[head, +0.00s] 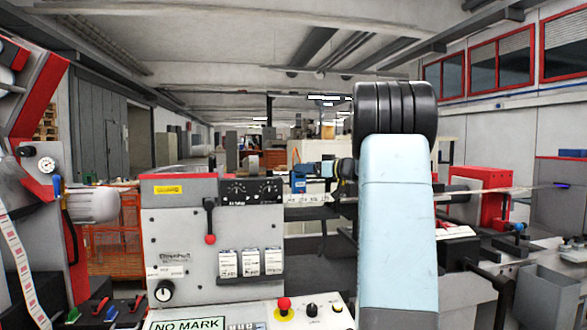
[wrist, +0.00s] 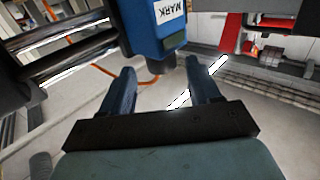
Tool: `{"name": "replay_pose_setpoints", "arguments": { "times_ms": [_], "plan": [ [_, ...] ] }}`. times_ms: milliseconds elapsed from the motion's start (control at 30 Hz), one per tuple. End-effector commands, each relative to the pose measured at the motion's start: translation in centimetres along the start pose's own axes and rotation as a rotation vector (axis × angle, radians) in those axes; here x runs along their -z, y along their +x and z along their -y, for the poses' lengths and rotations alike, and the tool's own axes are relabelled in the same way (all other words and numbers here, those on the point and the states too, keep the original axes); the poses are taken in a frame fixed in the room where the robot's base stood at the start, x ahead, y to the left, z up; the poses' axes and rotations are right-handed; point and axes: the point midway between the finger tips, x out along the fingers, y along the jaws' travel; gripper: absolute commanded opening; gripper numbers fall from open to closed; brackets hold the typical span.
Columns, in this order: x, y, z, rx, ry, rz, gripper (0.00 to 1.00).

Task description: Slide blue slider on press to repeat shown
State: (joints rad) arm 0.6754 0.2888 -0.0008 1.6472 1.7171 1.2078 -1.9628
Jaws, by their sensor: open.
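The blue slider (wrist: 155,30) is a blue block with a white label reading MARK at the top middle of the wrist view. It sits beside two dark horizontal rails (wrist: 70,50). A small blue block (head: 298,183), which looks like the same slider, shows behind the grey machine in the head view. My gripper (wrist: 160,72) is open, with its two blue fingers apart and nothing between them. The slider's lower end is just beyond the fingertips, roughly between them in the picture. Whether they touch cannot be told. In the head view my arm covers part of the press.
A grey control cabinet (head: 180,235) with gauges and a red-knobbed lever (head: 209,225) stands at front left. A NO MARK display (head: 187,324) and red button (head: 284,304) are below. Red machinery (head: 480,190) stands to the right. Open floor (wrist: 60,120) shows below the rails.

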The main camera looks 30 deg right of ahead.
Motion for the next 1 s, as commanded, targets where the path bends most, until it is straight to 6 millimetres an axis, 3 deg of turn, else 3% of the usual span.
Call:
{"name": "replay_pose_setpoints", "arguments": {
  "times_ms": [300,700,1000],
  "plan": [
    [0.0,3.7,0.0,0.001,-0.001,0.000,0.62],
    [0.0,4.2,0.1,0.001,0.000,0.000,0.61],
    [0.0,4.2,0.1,0.001,0.000,0.000,0.32]
  ]
}}
